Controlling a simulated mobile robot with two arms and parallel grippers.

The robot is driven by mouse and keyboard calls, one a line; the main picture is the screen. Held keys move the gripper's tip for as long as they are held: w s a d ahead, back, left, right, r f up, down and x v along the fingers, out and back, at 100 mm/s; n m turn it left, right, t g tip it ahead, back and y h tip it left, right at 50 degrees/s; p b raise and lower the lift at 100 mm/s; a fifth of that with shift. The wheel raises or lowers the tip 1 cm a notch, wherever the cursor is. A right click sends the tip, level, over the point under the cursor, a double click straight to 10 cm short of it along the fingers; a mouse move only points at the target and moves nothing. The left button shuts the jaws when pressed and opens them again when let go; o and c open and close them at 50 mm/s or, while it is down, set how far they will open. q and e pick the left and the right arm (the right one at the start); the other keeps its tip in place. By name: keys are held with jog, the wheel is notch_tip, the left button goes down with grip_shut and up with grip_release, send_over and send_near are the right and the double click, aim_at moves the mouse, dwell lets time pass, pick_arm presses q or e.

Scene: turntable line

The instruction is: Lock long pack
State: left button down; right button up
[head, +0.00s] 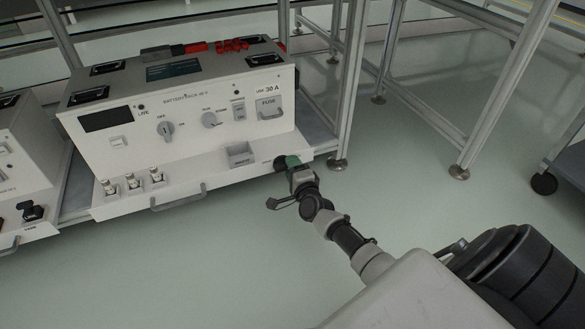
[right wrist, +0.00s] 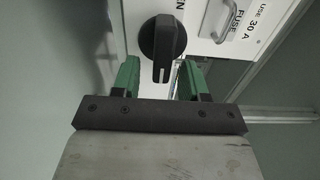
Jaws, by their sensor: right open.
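A wide white battery pack (head: 185,140) sits on a metal-framed stand in the head view. Its lower front ledge has a dark rotary knob at the right end (head: 280,163). In the right wrist view the black knob (right wrist: 162,45) has its grip bar pointing down, toward my gripper. My right gripper (head: 292,161) is open, with green fingertips at the knob. In the right wrist view the fingertips (right wrist: 158,80) stand left and right of the bar's lower end; I cannot tell whether they touch it. My left gripper is not in view.
Another white pack (head: 22,165) stands at the left. A frame leg (head: 350,85) rises right of the pack. Floor in front is clear.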

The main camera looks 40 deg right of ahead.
jog(key=p+v, duration=0.5)
jog(key=v, duration=0.5)
jog(key=shift+s+p, duration=0.3)
jog(key=shift+s, duration=0.1)
